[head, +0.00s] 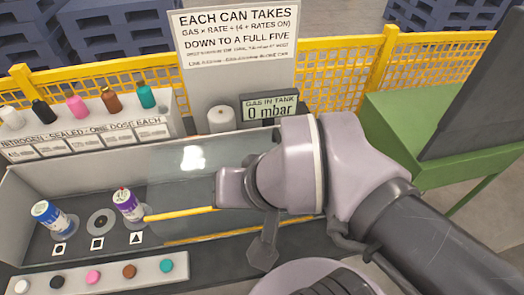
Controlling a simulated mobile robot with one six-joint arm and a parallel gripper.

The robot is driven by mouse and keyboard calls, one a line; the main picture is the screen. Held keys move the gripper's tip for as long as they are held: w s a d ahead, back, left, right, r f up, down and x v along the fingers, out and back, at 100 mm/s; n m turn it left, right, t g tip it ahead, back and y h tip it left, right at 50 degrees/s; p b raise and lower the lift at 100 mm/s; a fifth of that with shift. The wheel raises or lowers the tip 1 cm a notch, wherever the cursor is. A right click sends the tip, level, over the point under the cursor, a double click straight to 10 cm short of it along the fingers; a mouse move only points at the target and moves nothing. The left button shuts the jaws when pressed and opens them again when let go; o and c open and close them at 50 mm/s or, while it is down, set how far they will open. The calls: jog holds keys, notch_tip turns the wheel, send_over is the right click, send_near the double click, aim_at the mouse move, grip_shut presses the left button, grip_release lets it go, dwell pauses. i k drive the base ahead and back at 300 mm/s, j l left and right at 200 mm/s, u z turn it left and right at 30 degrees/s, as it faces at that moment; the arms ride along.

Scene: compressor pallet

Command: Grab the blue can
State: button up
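Nothing of my arm touches the blue can.
A round disc (101,221) lies between the cans with nothing on it. Coloured knobs line the front strip (100,278) and small coloured bottles stand on the rear shelf. A clear panel (185,180) and yellow bars (180,213) lie between the purple can and my wrist.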

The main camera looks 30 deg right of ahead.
aim_at(45, 212)
jog(key=u, duration=1.3)
jog(key=i+j+z, duration=0.15)
jog(key=i+j, duration=0.15)
jog(key=i+j+z, duration=0.3)
jog(key=i+j, duration=0.2)
jog(key=j, duration=0.25)
jog(key=i+j+z, duration=0.15)
jog(key=j, duration=0.25)
jog(key=i+j+z, duration=0.15)
jog(key=i+j, duration=0.15)
jog(key=j, duration=0.15)
